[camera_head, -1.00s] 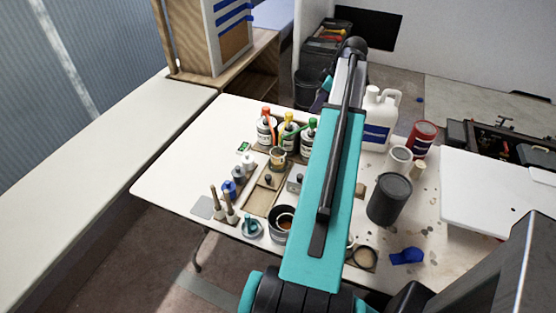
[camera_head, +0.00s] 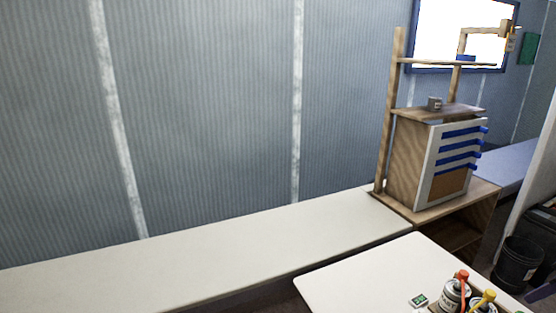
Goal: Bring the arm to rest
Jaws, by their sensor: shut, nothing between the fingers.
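Neither my arm nor my gripper shows in the head view now, so its pose cannot be seen. The view holds a long pale bench (camera_head: 230,262) along a grey-blue ribbed wall (camera_head: 210,110). The corner of a white table (camera_head: 375,280) is at the bottom right, with bottles with a red cap (camera_head: 455,292) and a yellow cap (camera_head: 484,302) at its lower edge.
A wooden stand (camera_head: 410,165) with a white-framed panel (camera_head: 455,165) and blue strips stands at the right. A dark bin (camera_head: 518,262) is at the lower right. A small green-faced device (camera_head: 418,300) lies on the table. The long bench is bare.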

